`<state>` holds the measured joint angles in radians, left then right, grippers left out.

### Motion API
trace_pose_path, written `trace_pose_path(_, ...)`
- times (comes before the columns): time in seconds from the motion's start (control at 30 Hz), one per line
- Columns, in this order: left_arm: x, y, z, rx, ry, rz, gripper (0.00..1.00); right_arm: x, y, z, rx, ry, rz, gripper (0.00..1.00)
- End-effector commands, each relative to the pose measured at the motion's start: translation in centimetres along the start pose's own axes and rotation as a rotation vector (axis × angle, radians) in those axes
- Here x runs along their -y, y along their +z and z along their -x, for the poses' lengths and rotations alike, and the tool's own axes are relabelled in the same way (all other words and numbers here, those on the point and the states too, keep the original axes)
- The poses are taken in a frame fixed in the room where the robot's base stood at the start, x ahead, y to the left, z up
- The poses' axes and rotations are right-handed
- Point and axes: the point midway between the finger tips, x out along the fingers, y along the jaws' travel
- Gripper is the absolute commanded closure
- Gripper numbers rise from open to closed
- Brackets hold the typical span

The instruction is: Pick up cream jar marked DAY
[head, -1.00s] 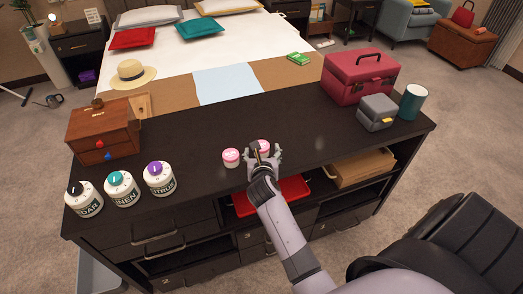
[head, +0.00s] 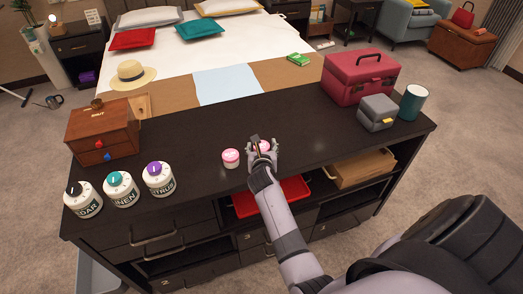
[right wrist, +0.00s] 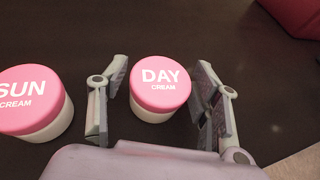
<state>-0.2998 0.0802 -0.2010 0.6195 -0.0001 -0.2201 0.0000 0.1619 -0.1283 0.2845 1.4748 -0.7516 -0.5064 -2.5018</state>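The cream jar marked DAY (right wrist: 160,88) has a pink lid and a pale body. It stands upright on the dark counter between the two fingers of my right gripper (right wrist: 160,105), which is open around it with gaps on both sides. In the head view the DAY jar (head: 264,146) is partly hidden behind my right gripper (head: 262,148). A similar jar marked SUN (right wrist: 30,98) stands to its left, outside the fingers; it also shows in the head view (head: 231,158). My left gripper is not in view.
Several labelled canisters (head: 121,190) and a wooden drawer box (head: 103,130) stand on the left of the counter (head: 200,130). A red case (head: 360,78), a grey box (head: 377,111) and a teal cup (head: 413,101) stand at right. A red tray (head: 290,192) lies on a shelf below.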

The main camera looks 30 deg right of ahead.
Motion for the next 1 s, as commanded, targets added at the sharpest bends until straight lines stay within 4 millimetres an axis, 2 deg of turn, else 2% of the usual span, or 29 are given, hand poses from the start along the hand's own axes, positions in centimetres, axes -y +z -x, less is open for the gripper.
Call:
trace_pose_path(0.07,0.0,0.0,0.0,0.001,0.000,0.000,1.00,0.0,0.0,0.0,0.000,0.000,0.000,0.50)
trace_pose_path(0.6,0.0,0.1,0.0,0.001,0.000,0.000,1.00,0.0,0.0,0.0,0.001,0.000,0.000,0.85)
trace_pose_path(0.87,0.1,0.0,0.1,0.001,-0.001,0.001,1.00,0.0,0.2,0.1,0.002,0.000,0.000,0.85)
trace_pose_path(1.0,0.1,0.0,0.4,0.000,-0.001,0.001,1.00,0.0,1.1,0.4,0.004,0.000,0.000,0.85)
